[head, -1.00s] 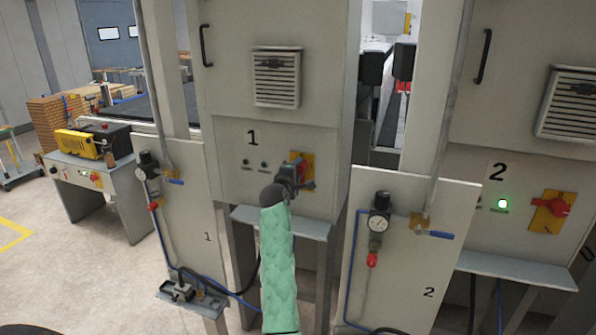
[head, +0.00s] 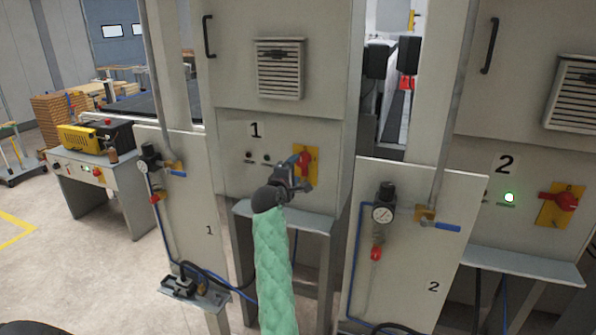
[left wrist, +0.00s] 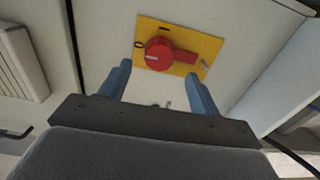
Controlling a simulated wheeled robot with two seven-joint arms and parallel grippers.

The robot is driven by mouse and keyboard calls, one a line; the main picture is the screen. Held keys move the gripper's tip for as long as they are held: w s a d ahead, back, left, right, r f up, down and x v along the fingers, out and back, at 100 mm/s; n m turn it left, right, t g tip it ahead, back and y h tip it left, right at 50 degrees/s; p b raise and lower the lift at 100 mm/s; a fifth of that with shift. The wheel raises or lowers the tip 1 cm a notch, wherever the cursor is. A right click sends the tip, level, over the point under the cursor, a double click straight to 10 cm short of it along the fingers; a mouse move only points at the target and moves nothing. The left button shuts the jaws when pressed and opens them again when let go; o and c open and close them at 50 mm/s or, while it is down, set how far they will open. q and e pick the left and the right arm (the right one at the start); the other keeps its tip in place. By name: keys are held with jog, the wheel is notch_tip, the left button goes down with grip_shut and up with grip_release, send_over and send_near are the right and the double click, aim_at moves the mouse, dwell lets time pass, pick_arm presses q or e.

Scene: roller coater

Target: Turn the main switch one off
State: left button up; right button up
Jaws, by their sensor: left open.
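The main switch one is a red rotary knob on a yellow plate (head: 312,155) on the cabinet panel marked 1. In the left wrist view the red knob (left wrist: 160,54) shows large, its handle pointing right on the yellow plate (left wrist: 203,45). My left gripper (head: 303,170) is at the switch in the head view and partly hides it. In the left wrist view my left gripper (left wrist: 160,85) is open, its two fingers apart below the knob, with nothing between them. I cannot tell if a finger touches the plate. My right gripper is not in view.
Cabinet 2 at the right has its own red switch (head: 559,201) and a lit green lamp (head: 509,197). Upright panels with a gauge (head: 383,214) and blue-handled valves flank the cabinet. A grey ledge (head: 281,216) juts out below the switch.

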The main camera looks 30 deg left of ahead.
pick_arm(q)
jog(key=shift+v, duration=0.85)
jog(key=shift+f, duration=0.1)
